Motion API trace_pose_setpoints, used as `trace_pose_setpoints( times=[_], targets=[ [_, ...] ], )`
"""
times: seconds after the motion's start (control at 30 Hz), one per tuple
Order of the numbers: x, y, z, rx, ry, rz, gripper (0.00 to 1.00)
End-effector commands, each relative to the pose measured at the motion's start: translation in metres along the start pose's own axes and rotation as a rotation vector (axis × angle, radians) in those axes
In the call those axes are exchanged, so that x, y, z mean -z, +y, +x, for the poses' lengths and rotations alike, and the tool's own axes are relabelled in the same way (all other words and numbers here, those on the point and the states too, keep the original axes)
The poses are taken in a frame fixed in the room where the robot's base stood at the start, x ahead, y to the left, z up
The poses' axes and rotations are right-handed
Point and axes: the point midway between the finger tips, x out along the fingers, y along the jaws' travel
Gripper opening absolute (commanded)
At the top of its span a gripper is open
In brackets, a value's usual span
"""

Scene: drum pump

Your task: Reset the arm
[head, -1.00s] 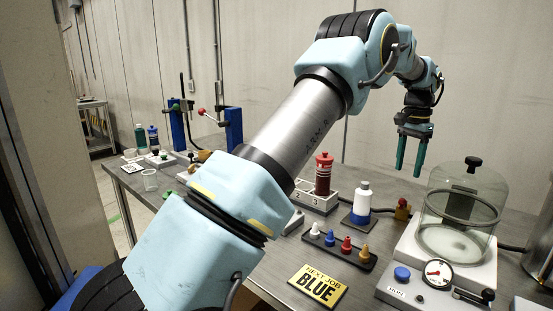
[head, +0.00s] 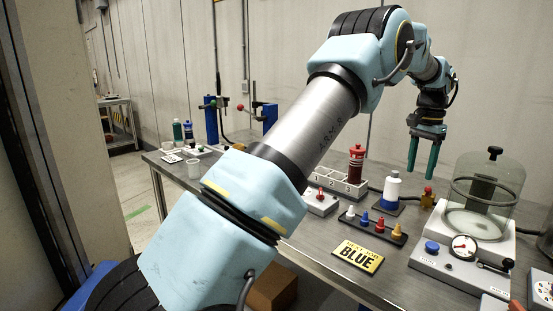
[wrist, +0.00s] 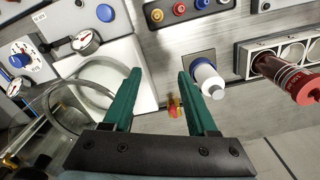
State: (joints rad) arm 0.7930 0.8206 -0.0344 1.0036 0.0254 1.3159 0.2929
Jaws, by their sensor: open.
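My gripper (head: 424,158) hangs over the back right of the bench, fingers pointing down, open and empty. In the wrist view my gripper (wrist: 157,98) shows two green fingers apart with nothing held between them. Below it, a small red and brass fitting (wrist: 174,106) shows between the fingers. A white bottle with a blue band (head: 391,190) stands on a dark pad, left of my gripper in the head view. A red bottle (head: 356,164) stands in a light rack (head: 341,182) further left.
A glass bell jar (head: 484,192) on a white base with a gauge (head: 463,247) stands to the right, close to my gripper. Several coloured plugs (head: 372,221) sit in a black strip. A yellow "BLUE" sign (head: 358,257) lies in front. Blue clamp stands (head: 211,119) are at the far left.

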Motion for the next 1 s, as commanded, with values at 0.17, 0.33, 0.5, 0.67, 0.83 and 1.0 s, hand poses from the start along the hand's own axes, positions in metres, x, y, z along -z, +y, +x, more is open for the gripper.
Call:
trace_pose_setpoints(
  times=[0.17, 0.33, 0.5, 0.67, 0.83, 1.0],
  targets=[
    [-0.016, -0.018, 0.0, 0.003, 0.006, -0.046, 0.58],
    [-0.037, -0.037, 0.001, 0.005, 0.012, -0.1, 0.58],
    [-0.072, -0.062, 0.002, 0.009, 0.023, -0.183, 0.58],
    [-0.123, -0.089, 0.006, 0.015, 0.036, -0.292, 0.58],
    [-0.214, -0.115, 0.016, 0.026, 0.059, -0.473, 0.58],
    [-0.318, -0.116, 0.032, 0.04, 0.086, -0.671, 0.58]
  ],
)
